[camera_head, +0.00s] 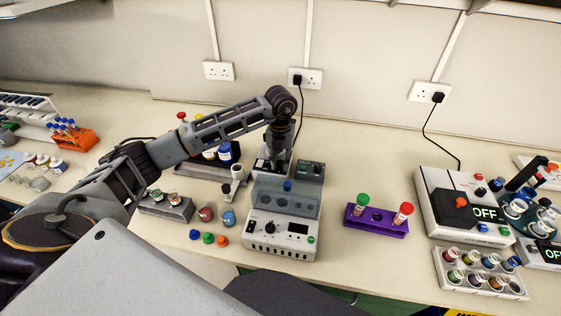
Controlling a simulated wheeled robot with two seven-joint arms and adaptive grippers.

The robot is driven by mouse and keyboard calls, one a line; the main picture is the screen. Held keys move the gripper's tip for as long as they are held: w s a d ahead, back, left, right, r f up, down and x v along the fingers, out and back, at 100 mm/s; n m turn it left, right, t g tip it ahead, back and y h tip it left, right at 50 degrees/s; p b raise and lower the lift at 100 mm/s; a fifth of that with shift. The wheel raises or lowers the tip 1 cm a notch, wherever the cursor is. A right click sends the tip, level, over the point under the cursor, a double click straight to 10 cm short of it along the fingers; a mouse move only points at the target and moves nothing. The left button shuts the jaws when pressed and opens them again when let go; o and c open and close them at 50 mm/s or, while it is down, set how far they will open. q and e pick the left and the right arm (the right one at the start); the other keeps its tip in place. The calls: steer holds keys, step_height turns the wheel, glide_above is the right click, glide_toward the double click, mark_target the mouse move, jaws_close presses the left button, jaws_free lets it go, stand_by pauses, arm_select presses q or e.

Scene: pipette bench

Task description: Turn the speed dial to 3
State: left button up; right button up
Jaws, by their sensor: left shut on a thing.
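My left gripper (277,145) points down over the rear bench device (260,165), which has a pale panel. The gripper is shut on a small part there, which seems to be the speed dial. The fingers hide that part, so I cannot read its setting. A grey-white unit (282,250) stands in front of this device. It has a black knob (268,228), a dark display (298,228) and a raised grey lid, and the gripper is apart from its knob. My right gripper is not in view.
A purple rack (376,223) with tubes stands to the right. A white device (440,220) reading OFF and a vial tray (480,284) are farther right. Bottles, a grey block (166,208) and loose caps (208,238) lie to the left. An orange rack (75,138) stands far left.

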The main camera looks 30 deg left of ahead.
mark_target(280, 162)
arm_select(q)
steer(key=shift+r+n, duration=0.1)
steer(key=shift+n, duration=0.5)
steer(key=o, duration=0.8)
steer(key=shift+r, duration=5.95)
